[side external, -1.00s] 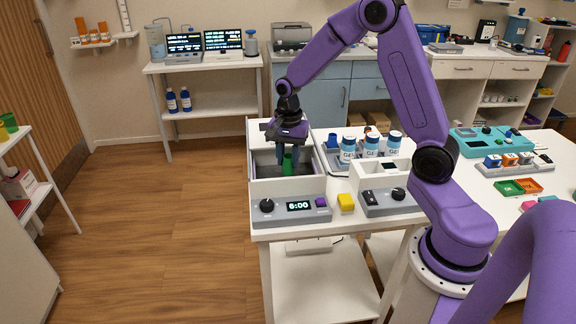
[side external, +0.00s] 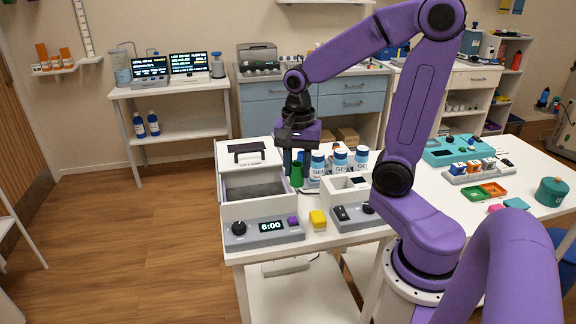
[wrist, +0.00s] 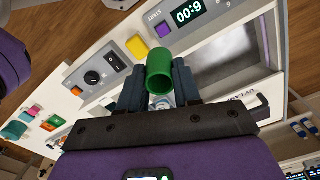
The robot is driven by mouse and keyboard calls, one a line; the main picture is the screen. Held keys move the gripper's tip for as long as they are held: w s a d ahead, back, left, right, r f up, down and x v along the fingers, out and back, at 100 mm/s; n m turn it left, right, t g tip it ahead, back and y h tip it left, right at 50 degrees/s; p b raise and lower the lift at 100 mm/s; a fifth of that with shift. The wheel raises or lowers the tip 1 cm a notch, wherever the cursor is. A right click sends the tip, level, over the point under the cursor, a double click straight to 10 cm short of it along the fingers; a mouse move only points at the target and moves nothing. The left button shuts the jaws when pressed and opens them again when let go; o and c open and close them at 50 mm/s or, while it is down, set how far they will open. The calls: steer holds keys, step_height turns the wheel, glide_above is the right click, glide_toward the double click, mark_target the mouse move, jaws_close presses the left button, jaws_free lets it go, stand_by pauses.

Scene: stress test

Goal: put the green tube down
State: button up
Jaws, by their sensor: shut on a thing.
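The green tube (side external: 297,174) is in my gripper (side external: 297,165), held near the right edge of the open white box (side external: 232,211). In the wrist view the tube (wrist: 160,72) stands between the two dark blue fingers of my gripper (wrist: 159,88), which are shut on it. Its open end faces the camera. I cannot tell how high its bottom is above the table.
The box's grey chamber looks empty, with a black-handled lid (side external: 250,154) behind it. Several GEL jars (side external: 339,161) stand close right of the tube. A timer panel (side external: 264,232), a yellow block (side external: 317,220) and a knob unit (side external: 352,213) are in front.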

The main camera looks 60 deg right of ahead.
steer(key=shift+s+r, duration=0.1)
steer(key=shift+s, duration=0.1)
steer(key=shift+d, duration=0.35)
steer(key=d+f+m, duration=0.1)
steer(key=d+m, duration=0.8)
steer(key=d, duration=1.3)
steer(key=w+d+f, duration=0.8)
steer(key=w+f, duration=0.1)
steer(key=shift+d+f, duration=0.2)
steer(key=shift+f, duration=0.05)
steer(key=shift+w+d+f, duration=0.2)
steer(key=shift+f, duration=1.6)
steer(key=shift+f, duration=0.15)
